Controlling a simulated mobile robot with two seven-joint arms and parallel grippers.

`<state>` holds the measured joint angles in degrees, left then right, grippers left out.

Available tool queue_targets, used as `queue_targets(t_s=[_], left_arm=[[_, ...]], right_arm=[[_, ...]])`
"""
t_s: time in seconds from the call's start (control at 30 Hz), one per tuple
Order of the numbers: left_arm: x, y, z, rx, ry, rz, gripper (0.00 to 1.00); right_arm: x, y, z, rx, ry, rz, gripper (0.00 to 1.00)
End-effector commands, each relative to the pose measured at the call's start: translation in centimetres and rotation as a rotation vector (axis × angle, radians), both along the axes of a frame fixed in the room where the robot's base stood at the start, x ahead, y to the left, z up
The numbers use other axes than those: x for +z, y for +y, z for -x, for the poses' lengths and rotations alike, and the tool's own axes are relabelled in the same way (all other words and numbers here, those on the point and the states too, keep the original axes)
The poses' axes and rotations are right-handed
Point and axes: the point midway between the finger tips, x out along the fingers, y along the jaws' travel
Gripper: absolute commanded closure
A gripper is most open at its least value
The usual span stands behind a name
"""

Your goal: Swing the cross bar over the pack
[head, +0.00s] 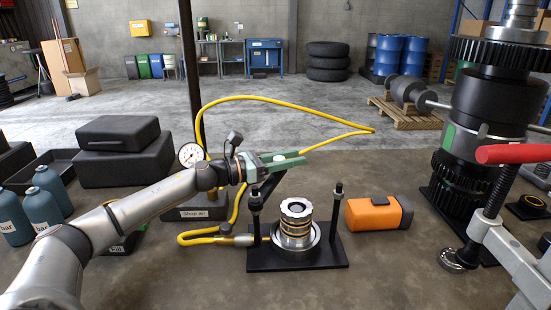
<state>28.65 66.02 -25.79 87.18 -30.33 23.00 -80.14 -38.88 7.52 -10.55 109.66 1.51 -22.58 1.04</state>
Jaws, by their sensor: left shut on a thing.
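The pack (296,218) is a short metal stack with dark and brass-coloured rings, upright on a black base plate (318,263). A black post with a nut stands on either side of it, the left post (256,212) and the right post (338,207). The dark cross bar (267,188) shows near the top of the left post and slants back and right, away from the right post. My left gripper (286,162), with green fingers, is shut on the bar behind the pack. The fingers hide part of the bar. My right gripper is out of view.
A yellow hose (240,98) loops behind the fixture and ends beside the left post. A gauge (190,155) stands behind my left arm. An orange case (379,212) lies right of the base plate. A red-handled metal stand (512,154) and a tall gear stack (478,120) fill the right.

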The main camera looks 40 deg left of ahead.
Motion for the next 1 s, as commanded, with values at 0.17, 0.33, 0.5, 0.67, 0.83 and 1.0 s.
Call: queue_targets(t_s=[0.17, 0.33, 0.5, 0.67, 0.83, 1.0], left_arm=[[-0.1, -2.5, -0.3, -0.164, -0.008, 0.004, 1.0], [-0.2, -4.8, 0.0, -0.309, -0.007, 0.005, 1.0], [-0.1, -6.5, 0.6, -0.429, -0.006, 0.005, 1.0], [0.0, -7.7, 1.0, -0.509, -0.005, 0.003, 1.0], [0.1, -8.4, 1.4, -0.56, -0.004, 0.004, 1.0], [0.1, -8.7, 1.5, -0.582, -0.003, 0.004, 1.0]], right_arm=[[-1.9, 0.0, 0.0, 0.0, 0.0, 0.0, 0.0], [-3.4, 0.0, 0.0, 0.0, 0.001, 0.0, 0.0], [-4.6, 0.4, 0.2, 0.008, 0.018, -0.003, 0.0], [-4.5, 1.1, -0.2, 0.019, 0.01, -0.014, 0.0], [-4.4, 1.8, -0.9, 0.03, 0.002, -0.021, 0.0], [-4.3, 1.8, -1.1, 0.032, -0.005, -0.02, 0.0]])
